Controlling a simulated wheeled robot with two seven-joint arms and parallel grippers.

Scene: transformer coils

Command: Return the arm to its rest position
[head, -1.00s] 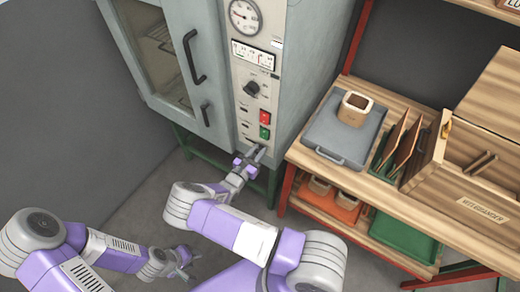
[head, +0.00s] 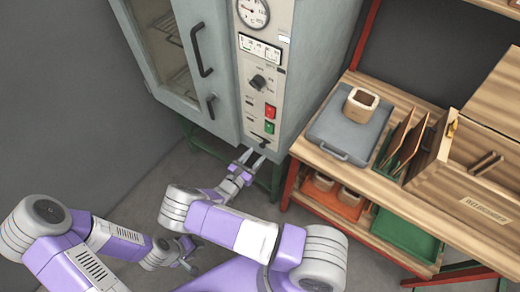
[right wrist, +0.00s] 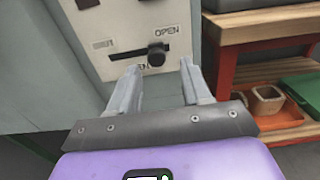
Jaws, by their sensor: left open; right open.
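My right gripper (head: 251,162) is open and empty just below the front panel of the grey oven cabinet (head: 318,60). In the right wrist view, its two fingers (right wrist: 160,85) stand apart below a dark slider knob (right wrist: 156,54) on the panel, near the word OPEN. I see no contact with the knob. My left gripper (head: 190,256) is open and empty, low over the floor at the left. The oven door (head: 188,60), with its window and black handles, looks slightly ajar, but I cannot be sure.
A wooden bench (head: 300,152) stands right of the oven. On it are a grey slab (head: 340,140) with a square wooden coil form (head: 361,103), upright boards and a wooden box. An orange tray (head: 320,198) and a green tray (head: 405,237) sit on the lower shelf.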

